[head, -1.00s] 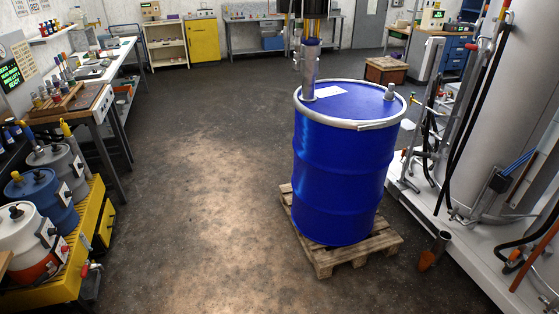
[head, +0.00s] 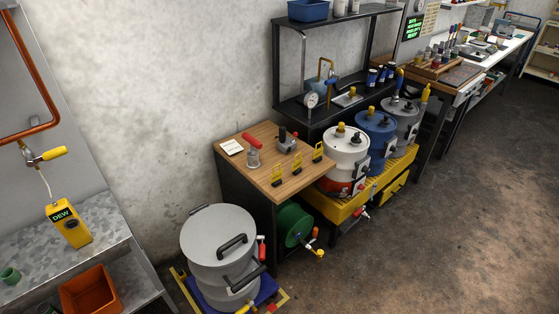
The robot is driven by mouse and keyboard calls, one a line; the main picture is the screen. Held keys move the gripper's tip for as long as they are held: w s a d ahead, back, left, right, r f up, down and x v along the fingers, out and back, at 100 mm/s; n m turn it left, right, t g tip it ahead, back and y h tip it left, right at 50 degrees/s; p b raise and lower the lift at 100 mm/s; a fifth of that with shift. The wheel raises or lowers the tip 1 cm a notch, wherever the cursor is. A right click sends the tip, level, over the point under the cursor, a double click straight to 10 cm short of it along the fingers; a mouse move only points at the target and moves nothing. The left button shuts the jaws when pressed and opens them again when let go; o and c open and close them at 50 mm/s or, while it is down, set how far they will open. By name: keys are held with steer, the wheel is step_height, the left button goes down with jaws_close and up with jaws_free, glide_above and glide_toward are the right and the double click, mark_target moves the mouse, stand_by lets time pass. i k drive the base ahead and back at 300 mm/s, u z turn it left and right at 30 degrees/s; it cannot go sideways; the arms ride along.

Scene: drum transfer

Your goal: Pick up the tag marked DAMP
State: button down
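Several small objects sit on a wooden-topped bench. Among them, three yellow tags stand in a row along its right edge: a front tag (head: 277,177), a middle tag (head: 297,163) and a back tag (head: 318,151). Each has a dark marking, too small to read, so I cannot tell which one says DAMP. My gripper is not in view.
The wooden bench top (head: 247,170) also holds a white card (head: 232,147) and a red-handled tool (head: 252,141). A grey lidded vessel (head: 218,240) stands in front. White, blue and grey pots sit on a yellow stand (head: 352,205). The floor (head: 450,220) at right is clear.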

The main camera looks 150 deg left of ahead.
mark_target(296, 169)
steer(key=u, duration=0.35)
steer(key=i, duration=0.6)
steer(key=u, duration=4.1)
steer(key=i, duration=1.95)
steer(key=u, duration=1.55)
